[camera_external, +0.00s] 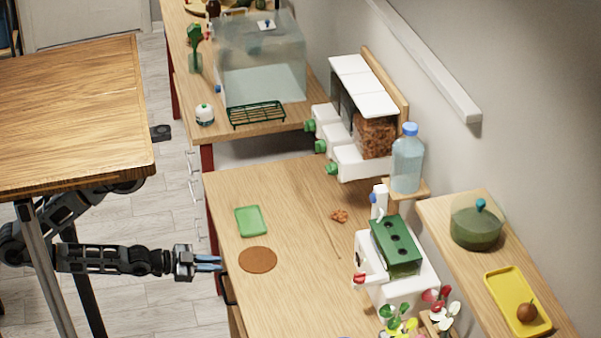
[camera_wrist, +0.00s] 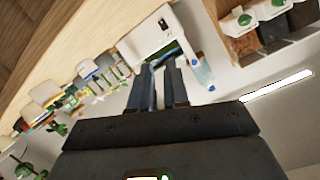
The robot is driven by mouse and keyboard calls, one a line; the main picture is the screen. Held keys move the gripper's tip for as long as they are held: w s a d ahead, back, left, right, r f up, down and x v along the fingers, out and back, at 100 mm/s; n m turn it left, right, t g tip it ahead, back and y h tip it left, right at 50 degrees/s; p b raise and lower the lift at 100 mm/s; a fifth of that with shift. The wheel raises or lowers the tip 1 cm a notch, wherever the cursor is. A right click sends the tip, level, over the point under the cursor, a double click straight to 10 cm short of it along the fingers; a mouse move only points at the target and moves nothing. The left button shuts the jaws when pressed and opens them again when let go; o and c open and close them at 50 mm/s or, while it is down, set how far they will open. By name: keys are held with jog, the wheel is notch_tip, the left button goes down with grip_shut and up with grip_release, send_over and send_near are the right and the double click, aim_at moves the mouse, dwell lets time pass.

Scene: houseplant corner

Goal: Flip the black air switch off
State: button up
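My gripper (camera_external: 208,263) is at the left edge of the wooden counter, pointing right, with nothing between its fingers. In the wrist view its two dark fingers (camera_wrist: 159,66) stand apart with a narrow gap. A white unit (camera_external: 408,292) with a green top (camera_external: 396,246) stands on the counter's right side, well away from my gripper. It has red and blue parts at its left side. In the wrist view a white box (camera_wrist: 140,42) beyond the fingertips bears a small dark spot (camera_wrist: 163,24). I cannot tell whether that is the black air switch; no switch shows clearly.
A water bottle (camera_external: 407,160) stands behind the white unit, flowers (camera_external: 400,320) in front. The counter's middle is mostly clear. A wooden table (camera_external: 70,110) stands left.

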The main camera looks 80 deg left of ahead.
aim_at(357, 260)
jog(key=w+f+m+b, duration=0.1)
jog(key=w+m, duration=0.1)
jog(key=w, duration=0.2)
jog(key=w+f+m+b, duration=0.1)
jog(key=w+m, duration=0.1)
jog(key=w, duration=0.2)
jog(key=w+d+f+m+b, duration=0.1)
jog(key=w+f+m, duration=0.1)
jog(key=w, duration=0.2)
jog(key=shift+d+f+m, duration=0.1)
jog(key=shift+m, duration=0.3)
grip_shut()
jog(key=w+m, duration=0.1)
jog(key=w, duration=0.2)
jog(key=w+m+b, duration=0.1)
jog(key=w+m, duration=0.1)
jog(key=w, duration=0.1)
jog(key=w+m+b, duration=0.1)
jog(key=w+m, duration=0.1)
jog(key=w, duration=0.1)
jog(key=shift+w+d+t, duration=0.3)
jog(key=shift+w+d, duration=0.1)
jog(key=shift+w+r+m, duration=0.25)
jog(key=shift+w+m, duration=0.25)
jog(key=shift+w, duration=0.2)
